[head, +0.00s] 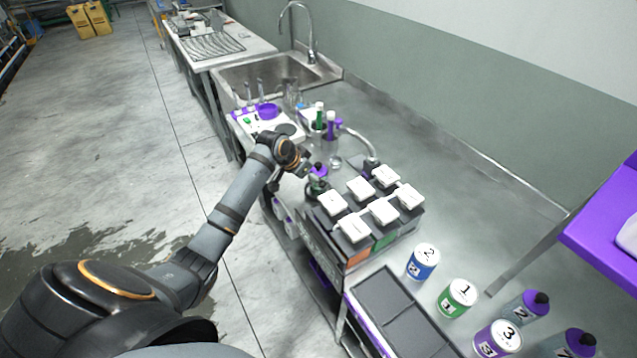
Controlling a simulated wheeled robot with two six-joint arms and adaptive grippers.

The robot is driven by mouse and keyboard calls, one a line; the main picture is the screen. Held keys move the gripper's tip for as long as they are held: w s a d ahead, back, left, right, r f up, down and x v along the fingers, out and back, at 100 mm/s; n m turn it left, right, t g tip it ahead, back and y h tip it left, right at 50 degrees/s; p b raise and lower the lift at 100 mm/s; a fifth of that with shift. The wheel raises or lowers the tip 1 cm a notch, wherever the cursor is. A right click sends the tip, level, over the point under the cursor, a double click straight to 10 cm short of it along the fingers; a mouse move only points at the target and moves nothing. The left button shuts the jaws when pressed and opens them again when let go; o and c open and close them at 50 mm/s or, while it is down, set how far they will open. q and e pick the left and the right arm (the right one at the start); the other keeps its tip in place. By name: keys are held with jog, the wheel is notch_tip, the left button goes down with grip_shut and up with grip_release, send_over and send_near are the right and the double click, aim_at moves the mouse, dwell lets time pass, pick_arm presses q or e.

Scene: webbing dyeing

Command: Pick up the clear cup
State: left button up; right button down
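A clear cup-like vessel (331,155) stands on the steel counter behind the dyeing machine, just right of my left gripper. Green-capped and purple-capped tubes (326,122) stand upright at it; whether they are inside it is hard to tell. Other clear glassware (291,98) stands farther back near the sink. My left gripper (306,166) is above the counter's near edge, small and partly hidden by its own wrist. Its fingers are too small to tell open from shut, and no cup shows in it. My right gripper is not in view.
A dark bottle with a purple cap (318,183) stands close below my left gripper. The white-lidded dyeing machine (367,240), numbered cans (457,298) and a dark tray (401,312) lie nearer. The counter's right side (455,180) is clear.

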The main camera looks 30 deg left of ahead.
pick_arm(q)
jog(key=x, duration=0.4)
jog(key=shift+w+d+f+p, duration=0.15)
jog(key=shift+d+p, duration=0.05)
jog(key=shift+p, duration=0.1)
jog(key=shift+a, duration=0.1)
jog(key=shift+c, duration=1.3)
jog(key=c, duration=1.1)
